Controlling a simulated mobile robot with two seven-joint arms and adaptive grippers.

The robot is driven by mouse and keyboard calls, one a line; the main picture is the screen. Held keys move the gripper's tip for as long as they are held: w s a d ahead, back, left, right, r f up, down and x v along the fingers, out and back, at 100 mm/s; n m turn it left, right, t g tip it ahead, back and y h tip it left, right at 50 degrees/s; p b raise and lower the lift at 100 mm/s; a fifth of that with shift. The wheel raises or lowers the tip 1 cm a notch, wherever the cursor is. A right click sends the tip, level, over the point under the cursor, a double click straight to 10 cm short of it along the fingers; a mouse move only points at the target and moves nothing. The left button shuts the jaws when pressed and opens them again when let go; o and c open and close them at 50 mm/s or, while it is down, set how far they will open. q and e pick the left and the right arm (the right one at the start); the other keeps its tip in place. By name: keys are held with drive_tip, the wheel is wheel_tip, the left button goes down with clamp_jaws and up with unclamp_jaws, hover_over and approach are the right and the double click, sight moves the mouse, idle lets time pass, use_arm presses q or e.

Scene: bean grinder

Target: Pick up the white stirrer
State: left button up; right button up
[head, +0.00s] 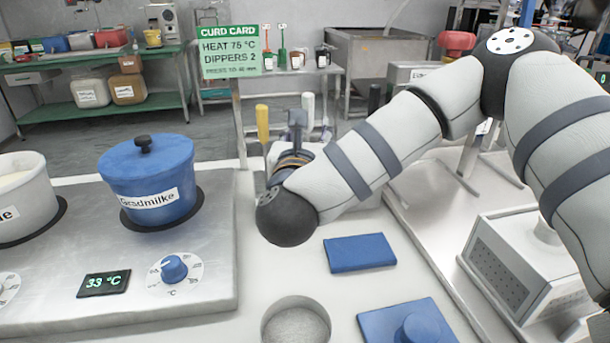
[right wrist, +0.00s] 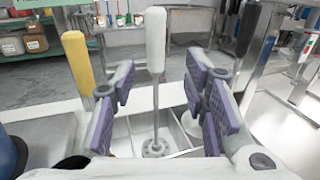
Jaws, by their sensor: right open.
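The white stirrer (right wrist: 156,40) stands upright in the right wrist view, with a white handle, a thin shaft and a round perforated foot. The foot is down in a metal compartment. In the head view only its white handle (head: 308,104) shows, beyond my right wrist. My right gripper (right wrist: 162,95) is open, with purple-padded fingers left and right of the shaft in the picture. I see a gap on both sides. In the head view my right gripper (head: 298,128) is partly hidden by its own arm. My left gripper is not in view.
A yellow-handled tool (right wrist: 78,62) stands close on the left of the gripper. A blue pot (head: 148,185) sits on the hotplate at left. A green sign (head: 229,52) stands behind.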

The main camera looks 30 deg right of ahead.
drive_tip(key=x, duration=0.4)
drive_tip(key=r+x, duration=0.1)
drive_tip(key=x, duration=0.1)
drive_tip(key=shift+w+a, duration=0.1)
drive_tip(key=shift+w, duration=0.25)
clamp_jaws()
